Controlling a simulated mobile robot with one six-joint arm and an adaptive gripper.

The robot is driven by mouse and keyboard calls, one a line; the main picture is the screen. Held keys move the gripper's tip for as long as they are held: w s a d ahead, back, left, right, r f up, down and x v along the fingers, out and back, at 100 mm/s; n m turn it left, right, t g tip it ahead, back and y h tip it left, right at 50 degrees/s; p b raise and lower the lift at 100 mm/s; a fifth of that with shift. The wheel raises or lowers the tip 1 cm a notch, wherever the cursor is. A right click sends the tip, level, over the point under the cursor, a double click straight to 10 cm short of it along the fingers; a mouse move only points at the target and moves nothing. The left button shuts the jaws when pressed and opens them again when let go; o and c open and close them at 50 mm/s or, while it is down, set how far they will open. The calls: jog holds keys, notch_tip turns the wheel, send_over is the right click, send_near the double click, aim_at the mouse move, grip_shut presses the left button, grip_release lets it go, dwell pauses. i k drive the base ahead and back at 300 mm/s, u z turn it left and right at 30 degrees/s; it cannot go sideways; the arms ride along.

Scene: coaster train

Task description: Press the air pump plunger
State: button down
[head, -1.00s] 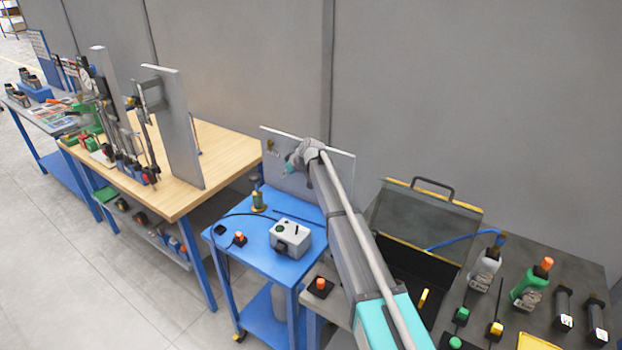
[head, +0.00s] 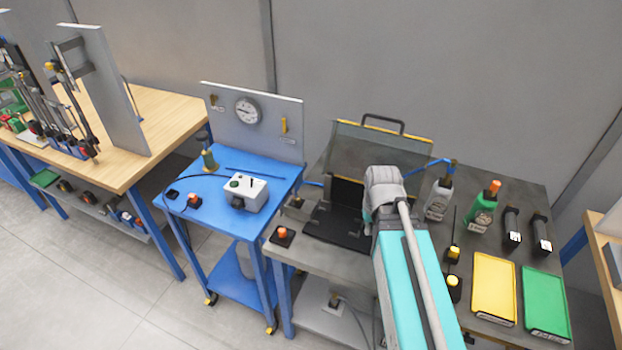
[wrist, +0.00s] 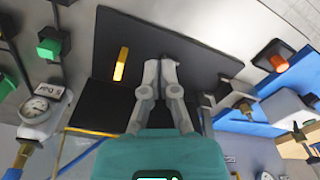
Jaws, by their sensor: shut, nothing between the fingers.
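No part is clearly marked as the air pump plunger. A grey bottle-like body (head: 438,198) with a dark top and a blue hose stands on the grey bench, right of the open case. In the wrist view a round gauge (wrist: 36,109) with a bar label and a brass fitting is at the left. A small olive-brown cylinder (head: 209,162) stands at the back left of the blue cart. My gripper (wrist: 160,66) is shut and empty, over the dark open case (wrist: 215,62). In the head view my wrist hides its fingers.
The open case (head: 338,227) has a raised lid and handle. A green bottle (head: 480,212), black cylinders, and yellow (head: 494,288) and green (head: 546,303) trays are at the right. The blue cart (head: 190,226) carries a grey control box (head: 246,193). An orange button (head: 282,235) is on the bench.

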aim_at(203, 135)
jog(key=u, duration=0.4)
jog(key=k, duration=0.5)
jog(key=u, duration=0.95)
jog(key=k, duration=0.85)
jog(key=u, duration=0.55)
jog(key=i, duration=1.5)
jog(key=z, duration=0.8)
jog(key=i, duration=0.5)
jog(key=z, duration=0.5)
